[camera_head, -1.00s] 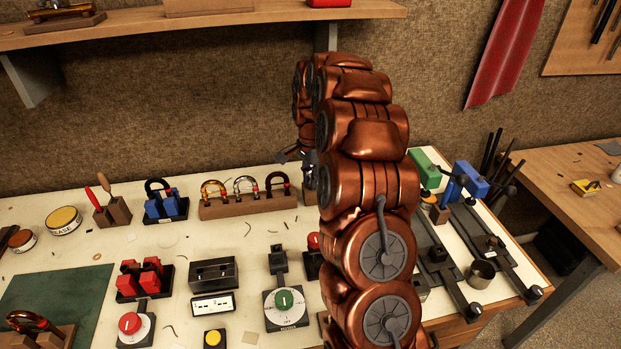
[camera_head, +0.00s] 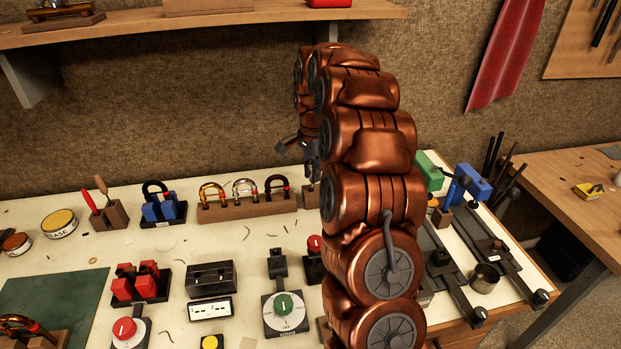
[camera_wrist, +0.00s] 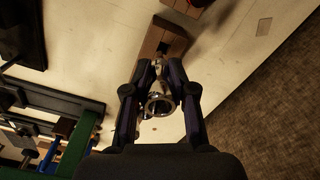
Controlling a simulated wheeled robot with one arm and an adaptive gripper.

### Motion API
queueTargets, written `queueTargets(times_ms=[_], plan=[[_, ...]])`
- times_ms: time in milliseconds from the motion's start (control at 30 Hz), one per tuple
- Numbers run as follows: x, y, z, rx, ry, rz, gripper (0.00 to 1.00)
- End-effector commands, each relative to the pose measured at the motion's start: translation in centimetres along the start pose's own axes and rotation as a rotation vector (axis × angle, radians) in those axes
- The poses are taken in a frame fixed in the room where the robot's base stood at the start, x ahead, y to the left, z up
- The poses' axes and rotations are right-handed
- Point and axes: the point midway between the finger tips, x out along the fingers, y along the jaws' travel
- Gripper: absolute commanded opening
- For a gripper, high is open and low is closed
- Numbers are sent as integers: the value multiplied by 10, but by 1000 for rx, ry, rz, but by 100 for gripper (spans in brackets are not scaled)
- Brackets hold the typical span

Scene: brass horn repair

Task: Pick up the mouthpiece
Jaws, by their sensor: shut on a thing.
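The mouthpiece (camera_wrist: 160,104) is a small shiny silver piece with a round open rim that faces the wrist camera. My gripper (camera_wrist: 164,82) is shut on it, with one dark finger on each side, in the wrist view. In the head view my gripper (camera_head: 292,147) shows only in part at the left of my arm, above the back of the bench. The mouthpiece cannot be made out there. In the wrist view the bench top lies below the held piece, and a wooden block (camera_wrist: 158,44) is beyond the fingertips.
A wooden rack (camera_head: 246,207) with several horseshoe-shaped pieces stands at the bench's back. Red blocks (camera_head: 140,287), a green knob (camera_head: 284,304) and black clamp rails (camera_head: 447,268) occupy the bench. A wall shelf (camera_head: 200,27) hangs above. The air around the gripper looks clear.

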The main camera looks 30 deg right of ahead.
Motion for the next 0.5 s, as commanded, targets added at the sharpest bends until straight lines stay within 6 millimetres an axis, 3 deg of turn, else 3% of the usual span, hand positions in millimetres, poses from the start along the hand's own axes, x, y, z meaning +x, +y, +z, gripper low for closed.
queueTargets(times_ms=[267,500], plan=[[1,23,-1,1,-2,4,0],[-2,56,-4,2,-1,2,0]])
